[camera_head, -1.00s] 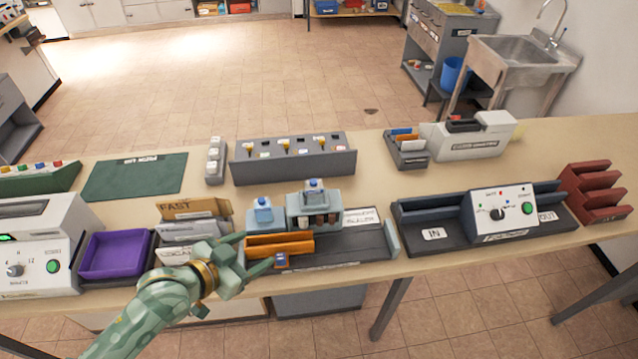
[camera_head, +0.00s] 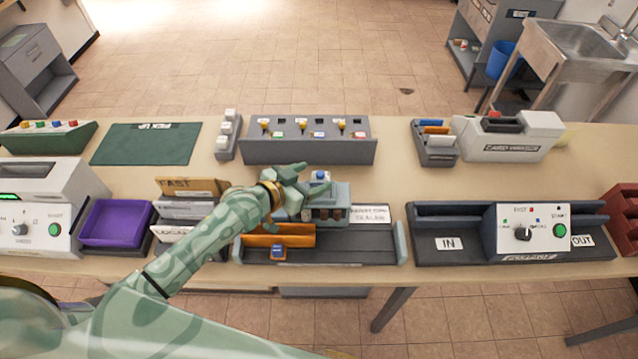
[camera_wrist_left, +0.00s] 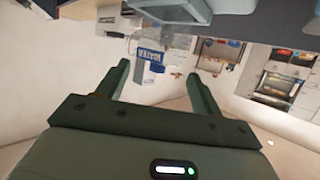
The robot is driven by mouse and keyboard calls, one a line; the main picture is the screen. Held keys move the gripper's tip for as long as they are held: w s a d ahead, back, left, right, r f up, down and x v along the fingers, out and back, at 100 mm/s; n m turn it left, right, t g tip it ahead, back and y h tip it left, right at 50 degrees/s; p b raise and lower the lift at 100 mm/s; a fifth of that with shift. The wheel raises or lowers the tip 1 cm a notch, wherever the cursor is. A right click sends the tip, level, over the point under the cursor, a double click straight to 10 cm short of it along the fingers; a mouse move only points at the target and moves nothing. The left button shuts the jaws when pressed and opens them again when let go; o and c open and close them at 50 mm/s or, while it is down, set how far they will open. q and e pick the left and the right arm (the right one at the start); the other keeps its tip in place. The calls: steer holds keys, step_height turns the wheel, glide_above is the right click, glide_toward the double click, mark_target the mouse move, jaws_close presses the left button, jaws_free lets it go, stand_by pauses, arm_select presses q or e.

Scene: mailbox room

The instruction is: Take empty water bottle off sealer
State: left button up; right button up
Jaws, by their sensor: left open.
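The sealer (camera_head: 352,250) is a dark grey tray with an orange bar (camera_head: 297,238) and a pale blue-grey block at its back. A small clear item with a blue band (camera_head: 320,176) stands on top of that block. My left gripper (camera_head: 303,184) is open at the left of the block, its fingers pointing right toward this item and partly covering the sealer's back left. In the left wrist view, a clear bottle with a blue WATER label (camera_wrist_left: 150,57) shows beyond and between the open fingers (camera_wrist_left: 158,73), with nothing held. My right gripper is out of view.
Left of the sealer are envelope slots (camera_head: 192,187) and a purple tray (camera_head: 117,220). Right of it is a machine marked IN and OUT (camera_head: 460,218). The bench between rack and machine is clear.

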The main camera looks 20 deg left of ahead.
mark_target(319, 176)
arm_select(q)
steer(key=shift+w+d+f, duration=0.3)
steer(key=shift+w+d, duration=0.5)
steer(key=shift+d, duration=0.1)
steer(key=b+x, duration=0.1)
steer(key=x, duration=0.1)
steer(key=shift+w+f, duration=0.2)
steer(key=shift+w, duration=0.1)
steer(key=shift+w+d+f, duration=0.1)
steer(key=shift+w, duration=0.15)
steer(key=shift+s+d, duration=0.1)
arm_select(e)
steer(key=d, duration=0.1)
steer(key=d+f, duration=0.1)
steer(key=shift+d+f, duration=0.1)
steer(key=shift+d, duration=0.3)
arm_select(q)
steer(key=shift+s, duration=0.1)
steer(key=c, duration=0.7)
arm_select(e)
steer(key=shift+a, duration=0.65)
